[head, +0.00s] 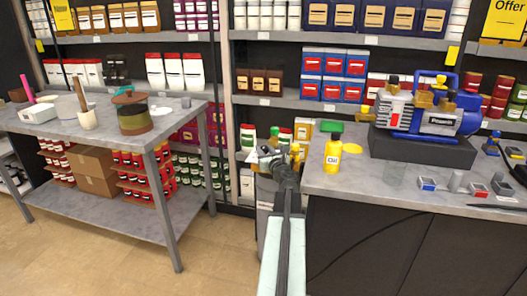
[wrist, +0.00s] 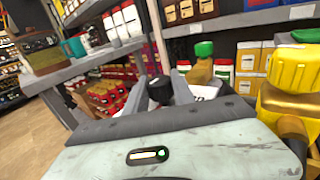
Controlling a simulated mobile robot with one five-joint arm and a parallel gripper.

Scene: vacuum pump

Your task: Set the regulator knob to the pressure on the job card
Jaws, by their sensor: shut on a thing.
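In the wrist view, my gripper (wrist: 160,92) is shut on a small dark round knob (wrist: 158,89), with a grey finger on each side. The knob's markings and setting cannot be read. A brass piece with a green top (wrist: 203,62) shows just right of the fingers. In the head view, my gripper (head: 285,165) is in the gap between the two benches, above a grey cylinder (head: 264,190), and hides the knob. I cannot make out a job card or any pressure figure in either view.
A yellow oil bottle (head: 333,153) stands on the right bench near its left edge. A blue pump (head: 435,118) is behind it. The left bench (head: 185,113) holds pots and jars. A large yellow and brass shape (wrist: 285,100) is close on the right in the wrist view.

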